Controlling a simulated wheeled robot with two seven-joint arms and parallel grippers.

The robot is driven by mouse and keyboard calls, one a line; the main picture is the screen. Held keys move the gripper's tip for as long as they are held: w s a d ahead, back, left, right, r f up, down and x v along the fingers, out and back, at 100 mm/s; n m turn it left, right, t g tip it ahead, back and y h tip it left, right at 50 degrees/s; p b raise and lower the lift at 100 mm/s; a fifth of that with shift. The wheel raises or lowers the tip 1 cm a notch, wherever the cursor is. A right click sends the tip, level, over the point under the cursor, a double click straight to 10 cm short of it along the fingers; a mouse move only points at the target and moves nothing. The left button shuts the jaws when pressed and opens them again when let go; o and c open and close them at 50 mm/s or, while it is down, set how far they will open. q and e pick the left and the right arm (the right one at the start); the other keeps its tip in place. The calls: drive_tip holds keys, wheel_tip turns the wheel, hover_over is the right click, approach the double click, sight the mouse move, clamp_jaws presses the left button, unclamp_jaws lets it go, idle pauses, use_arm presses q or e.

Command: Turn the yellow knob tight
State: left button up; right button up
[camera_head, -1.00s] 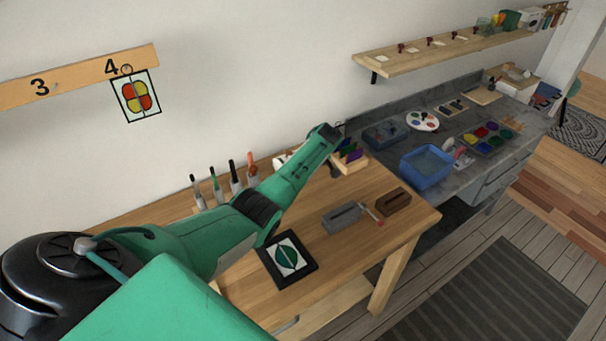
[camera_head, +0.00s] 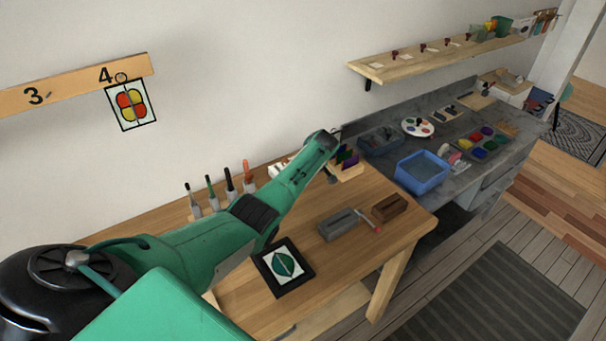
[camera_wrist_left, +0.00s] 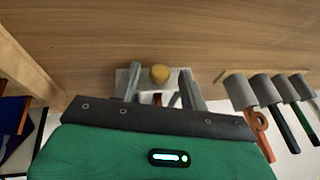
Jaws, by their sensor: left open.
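The yellow knob (camera_wrist_left: 159,74) is round and shows in the left wrist view, on top of a pale grey-white block or fixture (camera_wrist_left: 124,76) on the wooden bench. My left gripper (camera_wrist_left: 161,86) is open, with one finger on each side of the knob in the picture. I cannot tell how far the fingers are above it or whether they touch it. In the head view my left gripper (camera_head: 334,140) is small at the end of the green arm, near the wall. The knob is not discernible there. My right gripper is not in view.
Several upright handled tools (camera_head: 229,182) stand at the bench's back. Coloured pieces in a wooden rack (camera_head: 348,166) are near the gripper. A framed green leaf panel (camera_head: 284,266), a grey block (camera_head: 338,224) and a brown block (camera_head: 390,207) lie in front. A blue bin (camera_head: 423,172) stands right.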

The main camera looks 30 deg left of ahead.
use_arm(q)
drive_tip(key=b+v, duration=0.2)
drive_tip(key=v, duration=1.1)
drive_tip(key=shift+d+r, duration=0.15)
drive_tip(key=shift+r, duration=0.15)
drive_tip(key=shift+c, duration=0.2)
